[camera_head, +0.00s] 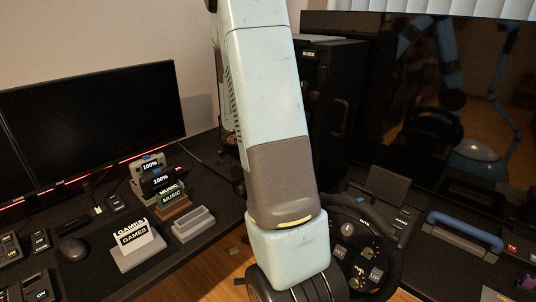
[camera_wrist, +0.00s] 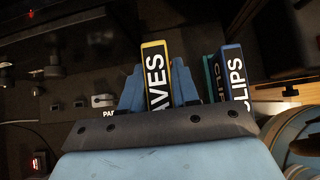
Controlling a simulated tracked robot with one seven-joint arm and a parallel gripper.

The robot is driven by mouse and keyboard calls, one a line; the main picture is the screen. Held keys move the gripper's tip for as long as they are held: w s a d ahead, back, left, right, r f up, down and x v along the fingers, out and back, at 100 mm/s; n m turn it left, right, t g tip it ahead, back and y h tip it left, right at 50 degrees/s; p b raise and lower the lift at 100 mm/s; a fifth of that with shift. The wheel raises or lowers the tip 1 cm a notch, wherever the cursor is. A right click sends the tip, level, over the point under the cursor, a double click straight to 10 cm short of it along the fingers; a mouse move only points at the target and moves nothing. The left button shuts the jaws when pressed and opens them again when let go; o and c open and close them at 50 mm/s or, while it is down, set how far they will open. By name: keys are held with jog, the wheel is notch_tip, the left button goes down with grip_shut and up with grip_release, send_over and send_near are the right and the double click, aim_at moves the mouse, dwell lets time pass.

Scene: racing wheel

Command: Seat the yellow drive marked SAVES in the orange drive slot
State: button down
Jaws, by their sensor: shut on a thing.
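The yellow-edged drive (camera_wrist: 155,75) shows in the wrist view with a dark face and the letters "AVES"; the start of the word is covered. It stands between the two blue fingers of my gripper (camera_wrist: 157,88), which is shut on it. In the head view my arm fills the middle, and neither the gripper nor the yellow drive can be made out. I cannot pick out the orange drive slot for certain in either view.
In the wrist view, blue-edged CLIPS drives (camera_wrist: 235,78) stand close to the right of the gripper. In the head view, a GAMES holder (camera_head: 137,244), an empty-looking grey dock (camera_head: 193,224) and MUSIC drives (camera_head: 172,197) stand on the left desk. A steering wheel (camera_head: 352,250) is at right.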

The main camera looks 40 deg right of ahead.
jog(key=shift+f, duration=1.9)
jog(key=c, duration=0.8)
grip_release()
jog(key=shift+o, duration=0.2)
jog(key=v, duration=1.3)
jog(key=shift+a+r, duration=0.25)
jog(key=shift+r, duration=0.05)
jog(key=s+a+r+m+t+y, duration=0.2)
jog(key=s+a+r+m+y, duration=0.2)
jog(key=s+a+r+m, duration=0.4)
jog(key=s+a+r+m+t+y, duration=0.2)
jog(key=s+a+r+m+y, duration=0.3)
jog(key=s+a+r+m, duration=0.3)
jog(key=s+a+m, duration=0.3)
jog(key=s+a, duration=0.1)
jog(key=shift+a+m, duration=0.25)
jog(key=shift+m, duration=0.05)
